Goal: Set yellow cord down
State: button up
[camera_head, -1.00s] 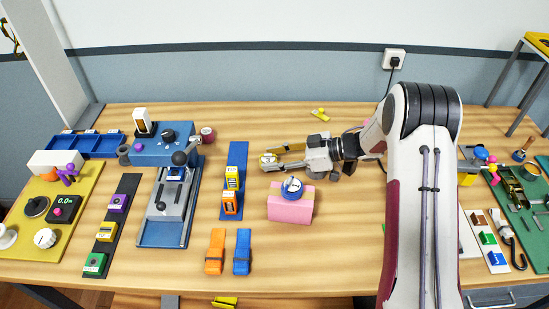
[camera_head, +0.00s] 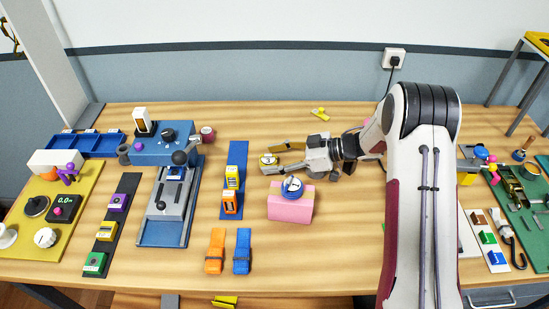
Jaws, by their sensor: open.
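A small yellow piece with a pale top, apparently the yellow cord (camera_head: 268,159), is on or just above the wooden table, left of the pink block. It is too small to make out windings, and I cannot tell whether it rests on the wood. My gripper (camera_head: 276,158) reaches in from the right, its jaws open. One finger is on the far side of the yellow piece, with a gap between them. The other finger is on the near side, close to the piece; I cannot tell if they touch.
A pink block (camera_head: 290,209) with a blue round piece (camera_head: 292,187) on top stands just in front of my gripper. A blue strip (camera_head: 236,155) with orange and yellow holders lies to the left. Orange (camera_head: 215,251) and blue (camera_head: 242,252) straps lie in front.

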jog(key=v, duration=1.2)
jog(key=shift+r, duration=0.1)
dwell(0.6)
